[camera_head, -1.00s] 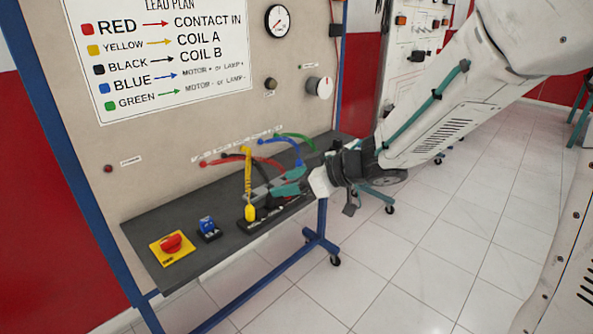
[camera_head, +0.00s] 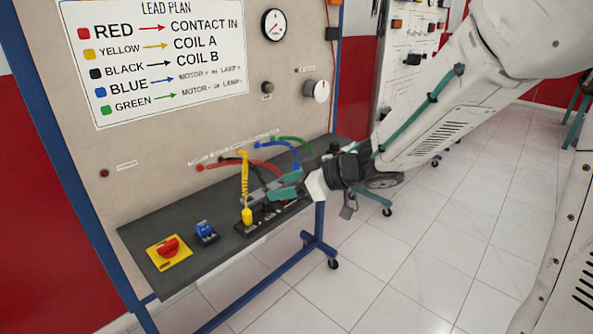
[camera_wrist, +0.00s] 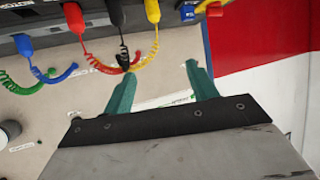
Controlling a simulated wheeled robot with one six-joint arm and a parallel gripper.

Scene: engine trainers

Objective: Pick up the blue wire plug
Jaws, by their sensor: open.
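The blue wire plug (camera_wrist: 22,43) hangs at the upper left of the wrist view, with its coiled blue wire beside it. In the head view its blue wire (camera_head: 284,145) arcs from the panel down to the shelf, and the plug is partly hidden near my gripper. My gripper (camera_head: 270,188) is over the shelf, among the wires. In the wrist view its teal fingers (camera_wrist: 160,68) are apart with nothing gripped between them. They are well to the right of the blue plug, nearer the yellow plug (camera_wrist: 152,10) and black plug (camera_wrist: 117,12).
A red plug (camera_wrist: 73,17) stands between the blue and black plugs. A green wire (camera_head: 295,139) runs beside the blue one. The dark shelf (camera_head: 150,232) also bears a red emergency button (camera_head: 168,247) and a blue switch (camera_head: 204,229). The panel rises close behind.

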